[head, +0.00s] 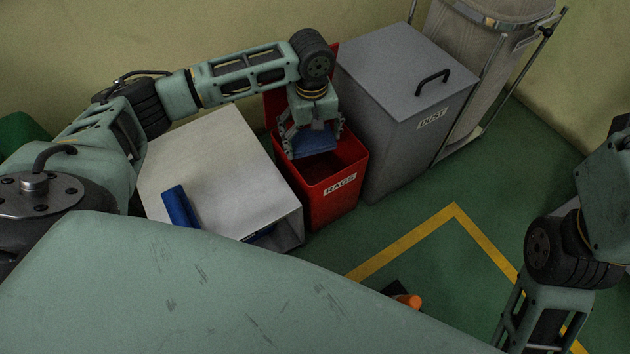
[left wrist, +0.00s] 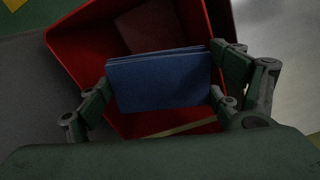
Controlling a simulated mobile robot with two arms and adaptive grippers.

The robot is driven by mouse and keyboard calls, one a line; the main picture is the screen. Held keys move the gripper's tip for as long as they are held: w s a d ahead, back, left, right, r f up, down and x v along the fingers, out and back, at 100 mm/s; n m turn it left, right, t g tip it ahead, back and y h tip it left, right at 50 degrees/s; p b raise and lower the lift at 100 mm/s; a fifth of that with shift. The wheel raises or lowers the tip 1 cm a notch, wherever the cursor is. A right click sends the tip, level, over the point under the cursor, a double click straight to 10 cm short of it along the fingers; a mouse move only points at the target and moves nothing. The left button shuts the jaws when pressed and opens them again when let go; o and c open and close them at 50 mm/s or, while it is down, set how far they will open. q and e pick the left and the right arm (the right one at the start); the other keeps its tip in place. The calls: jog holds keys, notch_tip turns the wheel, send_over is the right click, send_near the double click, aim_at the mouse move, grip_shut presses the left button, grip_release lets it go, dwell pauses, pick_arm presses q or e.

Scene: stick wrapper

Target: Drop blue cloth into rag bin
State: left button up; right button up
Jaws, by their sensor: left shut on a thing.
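The blue cloth (head: 311,144) is a folded pad held between the fingers of my left gripper (head: 311,136). It also shows in the left wrist view (left wrist: 160,80), with a finger at each side. The rag bin (head: 333,196) is red, open and labelled RAGS; its raised lid stands behind the gripper. In the left wrist view the cloth is over the mouth of the bin (left wrist: 80,45), with the red inner walls around it. My right arm is at the right edge of the head view; its gripper is out of the picture.
A grey bin (head: 405,125) labelled DUST with a closed lid stands right of the rag bin. An orange object (head: 408,300) lies on the green floor near the yellow line (head: 400,243).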

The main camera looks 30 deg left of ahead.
pick_arm(q)
jog(key=shift+f, duration=0.1)
jog(key=o, duration=0.9)
notch_tip(320, 180, up, 12)
dwell(0.4)
jog(key=shift+s, duration=0.1)
dwell(0.3)
